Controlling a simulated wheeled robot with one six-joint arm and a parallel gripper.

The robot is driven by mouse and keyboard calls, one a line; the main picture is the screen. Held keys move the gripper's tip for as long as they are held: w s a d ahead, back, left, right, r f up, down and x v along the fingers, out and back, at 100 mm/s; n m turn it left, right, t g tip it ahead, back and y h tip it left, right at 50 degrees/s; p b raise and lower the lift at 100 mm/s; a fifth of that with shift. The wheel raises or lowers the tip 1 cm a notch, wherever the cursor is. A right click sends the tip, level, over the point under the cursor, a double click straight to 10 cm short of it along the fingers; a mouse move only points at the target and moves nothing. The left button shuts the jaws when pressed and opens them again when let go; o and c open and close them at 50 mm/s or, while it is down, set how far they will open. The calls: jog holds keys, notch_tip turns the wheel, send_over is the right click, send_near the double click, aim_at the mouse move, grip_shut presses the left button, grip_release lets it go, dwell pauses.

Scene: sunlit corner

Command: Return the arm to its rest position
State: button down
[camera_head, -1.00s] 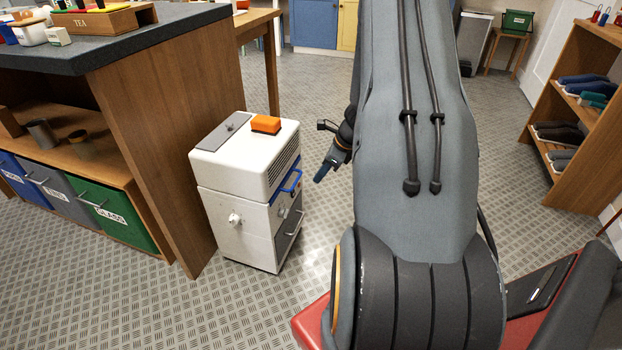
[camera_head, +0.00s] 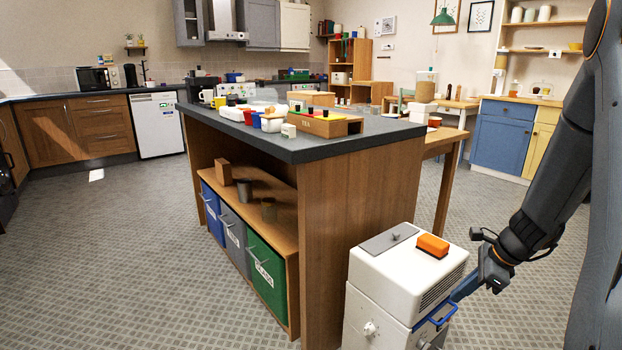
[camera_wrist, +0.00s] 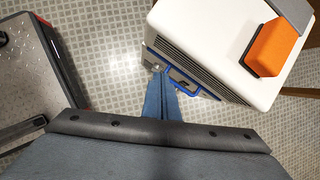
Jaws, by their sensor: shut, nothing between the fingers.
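My gripper (camera_head: 470,288) is beside the right side of a white cabinet unit (camera_head: 392,275), close to its blue handle (camera_head: 441,315). In the wrist view my gripper (camera_wrist: 160,85) has its two blue-grey fingers together, with nothing between them. The fingertips appear near the blue handle (camera_wrist: 190,85), and I cannot tell whether they touch it. My arm comes in from the right edge in the head view. An orange block (camera_head: 433,245) lies on top of the white unit.
A wooden island (camera_head: 360,190) with a dark top stands left of the white unit. A green bin (camera_head: 266,275) and others sit under it. The patterned floor (camera_head: 130,250) is clear at left. My base shows at left in the wrist view.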

jog(key=s+a+r+n+g, duration=0.1)
jog(key=s+a+r+n, duration=0.3)
jog(key=a, duration=0.4)
jog(key=s+a+r+n+g, duration=0.1)
jog(key=a+r+n, duration=0.35)
jog(key=a, duration=0.35)
jog(key=s+a+r+n+g, duration=0.1)
jog(key=s+a+r+n, duration=0.3)
jog(key=a, duration=0.3)
jog(key=s+a+r+n+h, duration=0.25)
jog(key=s+a+n, duration=0.25)
jog(key=s+n, duration=0.25)
jog(key=s+a+r+n+h, duration=0.1)
jog(key=s+a+r+n, duration=0.25)
jog(key=s+n, duration=0.45)
jog(key=d+r+m+p, duration=0.4)
jog(key=d+r+p, duration=0.5)
jog(key=p, duration=1.2)
notch_tip(320, 180, up, 3)
jog(key=shift+s+d+f, duration=0.15)
jog(key=shift+s+d, duration=0.15)
jog(key=shift+s, duration=0.05)
